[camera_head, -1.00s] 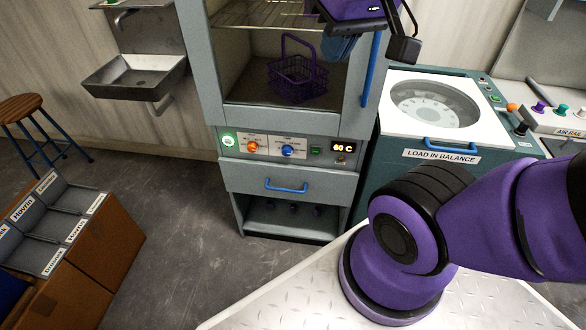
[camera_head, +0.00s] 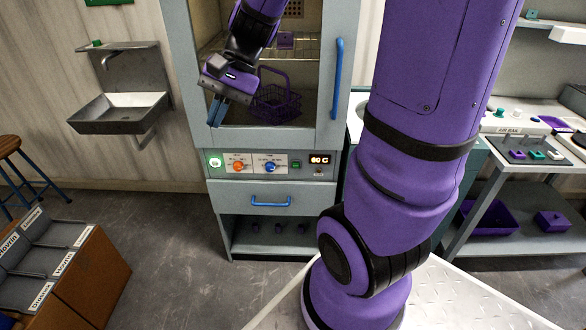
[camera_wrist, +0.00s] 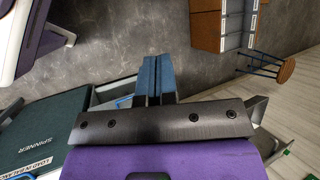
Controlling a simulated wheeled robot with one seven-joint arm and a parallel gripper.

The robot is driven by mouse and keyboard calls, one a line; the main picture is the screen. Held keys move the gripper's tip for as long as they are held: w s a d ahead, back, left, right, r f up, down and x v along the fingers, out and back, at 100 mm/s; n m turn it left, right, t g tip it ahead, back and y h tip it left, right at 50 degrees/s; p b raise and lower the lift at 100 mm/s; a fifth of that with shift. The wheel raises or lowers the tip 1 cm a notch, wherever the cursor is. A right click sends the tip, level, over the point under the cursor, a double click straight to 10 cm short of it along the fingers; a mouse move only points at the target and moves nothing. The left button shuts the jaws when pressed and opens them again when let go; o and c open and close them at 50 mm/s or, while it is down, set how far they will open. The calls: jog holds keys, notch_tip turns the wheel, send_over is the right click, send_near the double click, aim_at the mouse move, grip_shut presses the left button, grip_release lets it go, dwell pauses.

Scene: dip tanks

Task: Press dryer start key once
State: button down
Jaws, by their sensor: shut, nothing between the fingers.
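The dryer (camera_head: 190,90) is a grey-blue cabinet with a window door and a purple wire basket (camera_head: 275,103) behind the glass. I cannot read which is the start key. My gripper (camera_head: 217,112), with blue fingers, is shut and empty in front of the door, above the lit green key and apart from it. The fingers (camera_wrist: 156,76) also show in the wrist view, pointing over floor.
A blue door handle (camera_head: 338,80) stands out at the dryer's right. A drawer with a blue handle (camera_head: 270,202) is below the panel. A metal sink (camera_head: 120,110) hangs at left. A spinner (camera_wrist: 40,145) shows in the wrist view. Floor before the dryer is clear.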

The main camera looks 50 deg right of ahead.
aim_at(296, 165)
jog(key=w+d+f+m+t+y, duration=0.3)
jog(key=w+d+f+m+t, duration=0.2)
jog(key=w+d+f+m, duration=0.4)
jog(key=w+d+f+m+t+y, duration=0.2)
jog(key=w+d+f+m+t, duration=0.2)
jog(key=w+d+f+m, duration=0.45)
jog(key=s+d+f+m+t+h, duration=0.2)
jog(key=f+m, duration=0.4)
jog(key=f, duration=0.3)
jog(key=s+d+f+m+t+h, duration=0.2)
jog(key=s+d+f+m+h, duration=0.2)
jog(key=f, duration=0.6)
jog(key=s+d+f+m+t+h, duration=0.2)
jog(key=s+d+f+m+h, duration=0.1)
jog(key=d+f+m+h, duration=0.4)
notch_tip(296, 165, down, 3)
jog(key=shift+d+r+m+t, duration=0.25)
jog(key=shift+d+m, duration=0.2)
jog(key=shift+d, duration=0.25)
jog(key=shift+w, duration=0.1)
jog(key=shift+w+d, duration=1.4)
jog(key=shift+d, duration=0.3)
jog(key=shift+w+d, duration=1.4)
jog(key=shift+d, duration=0.25)
jog(key=shift+w+d, duration=0.25)
jog(key=shift+d, duration=0.05)
